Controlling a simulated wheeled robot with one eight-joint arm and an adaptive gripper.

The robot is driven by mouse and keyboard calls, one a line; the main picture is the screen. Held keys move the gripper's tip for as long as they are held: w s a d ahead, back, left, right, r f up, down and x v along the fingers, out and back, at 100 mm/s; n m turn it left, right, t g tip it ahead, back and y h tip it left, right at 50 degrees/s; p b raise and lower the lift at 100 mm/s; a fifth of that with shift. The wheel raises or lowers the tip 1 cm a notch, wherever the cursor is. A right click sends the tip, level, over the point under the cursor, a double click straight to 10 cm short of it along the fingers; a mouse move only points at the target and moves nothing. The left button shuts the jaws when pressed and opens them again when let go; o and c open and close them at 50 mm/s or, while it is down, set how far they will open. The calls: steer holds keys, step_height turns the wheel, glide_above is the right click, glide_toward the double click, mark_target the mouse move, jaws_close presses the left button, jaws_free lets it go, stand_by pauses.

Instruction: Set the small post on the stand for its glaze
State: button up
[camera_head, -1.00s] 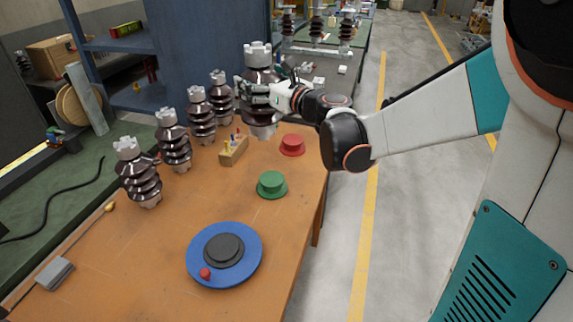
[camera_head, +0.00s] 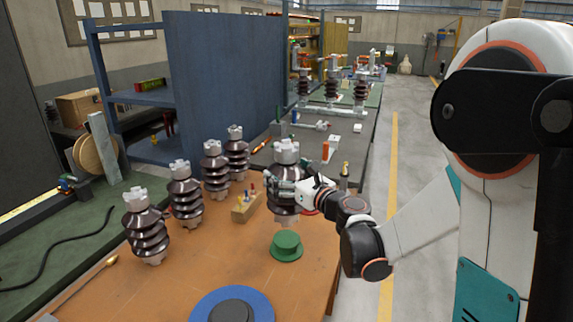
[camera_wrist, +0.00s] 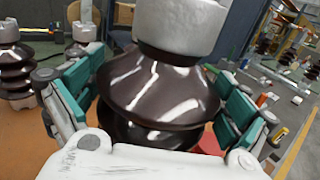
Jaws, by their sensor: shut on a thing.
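My gripper (camera_head: 300,190) is shut around the middle of a dark brown ribbed post with pale grey ends (camera_head: 287,155). The post is upright; in the wrist view its brown body (camera_wrist: 155,90) fills the space between the fingers (camera_wrist: 150,110). A green round stand (camera_head: 286,247) is in front of the post's lower end in the head view. I cannot tell whether the post hangs or touches anything. A red stand (camera_head: 309,212) is mostly hidden behind my gripper; a bit of red (camera_wrist: 210,142) shows in the wrist view. A blue disc (camera_head: 262,300) with a dark centre lies nearest.
Several similar posts (camera_head: 145,232) stand in a row along the left of the orange table (camera_head: 205,265). A wooden block with small tools (camera_head: 245,209) stands just left of the held post. A blue panel (camera_head: 225,80) rises behind. The table's right edge is close to my arm.

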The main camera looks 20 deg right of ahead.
steer(key=shift+f+b, duration=1.25)
steer(key=shift+f, duration=2.45)
steer(key=o, duration=1.6)
steer(key=shift+f, duration=0.15)
steer(key=shift+o, duration=0.6)
steer(key=shift+s, duration=0.1)
steer(key=shift+r, duration=0.2)
steer(key=shift+s, duration=0.1)
steer(key=p+v, duration=0.1)
steer(key=v, duration=1.1)
